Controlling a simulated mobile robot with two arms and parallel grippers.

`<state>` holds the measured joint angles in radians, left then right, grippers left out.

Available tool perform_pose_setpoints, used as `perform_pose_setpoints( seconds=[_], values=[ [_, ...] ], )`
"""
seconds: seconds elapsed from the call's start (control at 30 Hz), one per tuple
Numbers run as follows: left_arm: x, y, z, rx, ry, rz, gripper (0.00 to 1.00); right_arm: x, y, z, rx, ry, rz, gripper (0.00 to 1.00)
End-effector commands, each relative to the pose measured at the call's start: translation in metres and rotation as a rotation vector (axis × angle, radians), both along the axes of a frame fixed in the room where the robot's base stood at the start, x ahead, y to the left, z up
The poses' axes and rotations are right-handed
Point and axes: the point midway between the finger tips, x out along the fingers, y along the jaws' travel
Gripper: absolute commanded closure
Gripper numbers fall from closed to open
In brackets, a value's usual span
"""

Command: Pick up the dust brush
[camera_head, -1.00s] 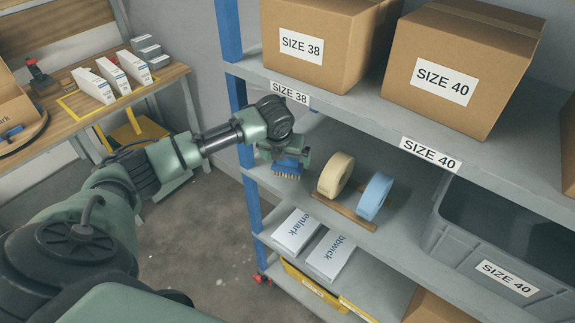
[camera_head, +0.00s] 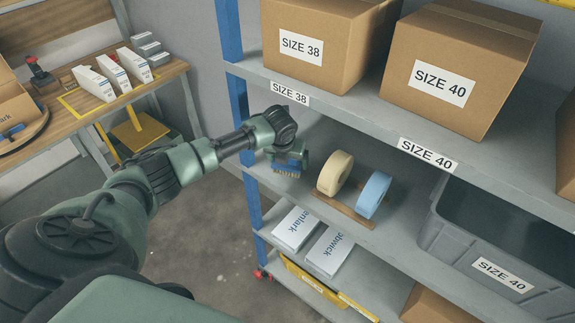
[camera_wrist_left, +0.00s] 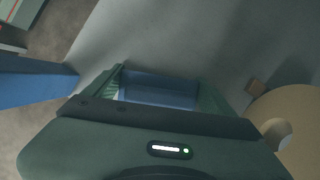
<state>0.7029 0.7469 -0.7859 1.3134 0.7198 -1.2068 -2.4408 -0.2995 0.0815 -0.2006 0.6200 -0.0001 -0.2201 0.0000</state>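The dust brush (camera_head: 287,168) has a blue body and pale bristles pointing down. It is over the left end of the middle shelf; I cannot tell whether the bristles touch the shelf. My left gripper (camera_head: 289,160) is above it, pointing down, with a finger at each end of the blue body. In the left wrist view the blue body (camera_wrist_left: 158,92) fills the space between the green fingers (camera_wrist_left: 160,95), which appear closed on it. My right gripper is not in view.
A cream roll (camera_head: 335,173) and a blue roll (camera_head: 373,195) stand in a wooden holder right of the brush. A blue shelf post (camera_head: 254,205) is close on the left. The upper shelf with cartons (camera_head: 325,45) hangs above. A grey bin (camera_head: 480,262) stands right.

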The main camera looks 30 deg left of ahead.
Motion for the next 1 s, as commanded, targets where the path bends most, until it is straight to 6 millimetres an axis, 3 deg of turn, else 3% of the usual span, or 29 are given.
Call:
perform_pose_setpoints(
  seconds=[0.03,0.07,0.4,0.63,1.0],
  values=[
    [0.000,0.000,0.000,0.000,0.000,0.000,0.56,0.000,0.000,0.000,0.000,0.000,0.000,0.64],
    [0.000,0.000,0.000,0.000,0.000,0.000,0.64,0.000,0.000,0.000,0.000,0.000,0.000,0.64],
    [0.000,0.001,0.004,0.001,-0.001,0.001,0.64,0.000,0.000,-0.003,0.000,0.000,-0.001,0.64],
    [0.002,0.001,0.034,0.002,-0.007,-0.001,0.64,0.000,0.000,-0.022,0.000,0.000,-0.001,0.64],
    [-0.082,-0.025,0.031,0.004,0.000,-0.004,0.64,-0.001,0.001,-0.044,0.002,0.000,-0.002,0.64]
  ],
)
